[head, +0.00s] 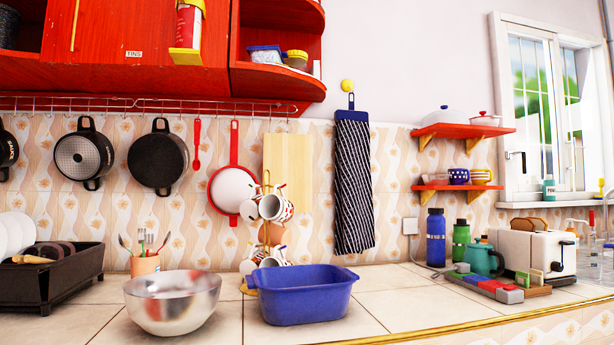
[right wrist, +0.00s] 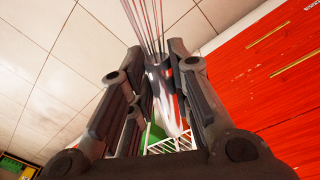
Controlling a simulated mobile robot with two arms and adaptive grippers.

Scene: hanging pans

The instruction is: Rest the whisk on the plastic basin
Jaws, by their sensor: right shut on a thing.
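The plastic basin (head: 305,303) is blue and rectangular with end handles, and stands upright on the tiled counter in the middle of the head view. No whisk shows in or on it from this angle. In the right wrist view my right gripper (right wrist: 158,68) is shut on the whisk (right wrist: 162,78). The whisk's thin wires run out past the fingertips toward the top of that view; part of its handle is hidden by the fingers. Neither gripper shows in the head view, and the left gripper is in no frame.
A metal bowl (head: 172,303) stands just left of the basin. Mugs on a stand (head: 271,234) are behind it. A black dish rack (head: 55,284) is at left; a toaster (head: 535,250) and kettle (head: 483,260) at right.

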